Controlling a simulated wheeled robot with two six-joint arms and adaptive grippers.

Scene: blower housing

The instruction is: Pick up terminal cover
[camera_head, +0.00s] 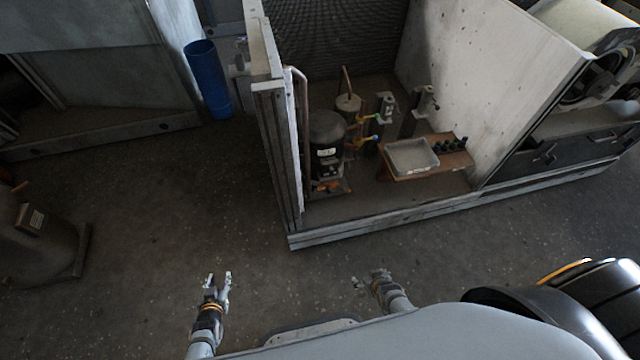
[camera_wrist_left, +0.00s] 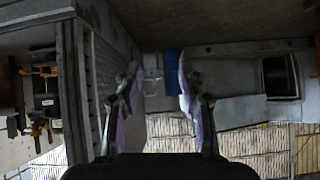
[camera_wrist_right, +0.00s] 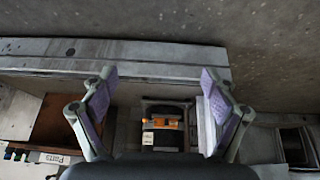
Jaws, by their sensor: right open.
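I cannot pick out the terminal cover with certainty. A black compressor (camera_head: 327,135) with white labels stands upright inside the open metal housing, with orange parts near its base. In the right wrist view, a dark body with an orange band and a pale label (camera_wrist_right: 162,138) shows between and beyond the fingers; a cover there is not clearly distinct. My right gripper (camera_head: 371,280) is open and empty, in front of the housing and apart from it. My left gripper (camera_head: 217,279) is open and empty over the floor, left of the right one.
The housing's front rail (camera_head: 390,215) and left wall edge (camera_head: 272,130) border the compressor. A grey tray (camera_head: 412,158) rests on a brown board (camera_head: 455,160) to its right, beside several small dark items. A blue cylinder (camera_head: 207,80) stands left. Another dark compressor (camera_head: 35,240) is at far left.

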